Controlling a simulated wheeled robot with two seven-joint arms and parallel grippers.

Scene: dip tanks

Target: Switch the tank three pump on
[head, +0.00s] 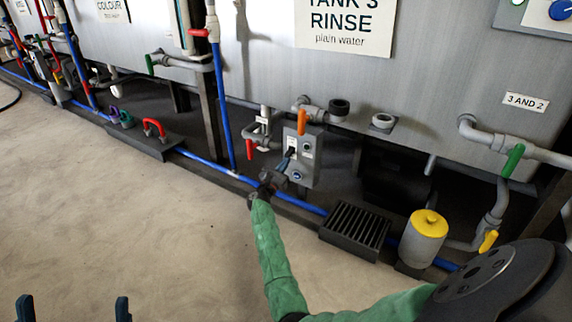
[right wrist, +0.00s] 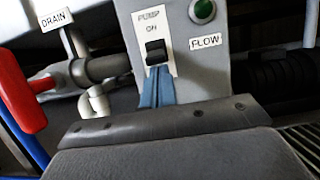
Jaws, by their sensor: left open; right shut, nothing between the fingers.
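The grey pump box (head: 303,160) hangs below the tank marked "TANK 3 RINSE, plain water" (head: 347,20). In the right wrist view its black rocker switch (right wrist: 156,51) sits on a white plate marked "PUMP ON". My right gripper (head: 284,163) is shut and empty in front of the box. Its blue fingertips (right wrist: 156,78) are at the switch's lower edge; I cannot tell whether they touch it. A green light (right wrist: 203,11) marked "FLOW" is beside the switch; I cannot tell if it is lit. My left gripper (head: 73,308) is open and empty at the bottom left.
A red drain handle (right wrist: 20,92) is left of the box, and an orange handle (head: 302,122) is at its top. A black grate (head: 355,231) and a yellow-topped canister (head: 424,240) stand to the right. A blue pipe (head: 205,163) runs along the floor. The floor at left is clear.

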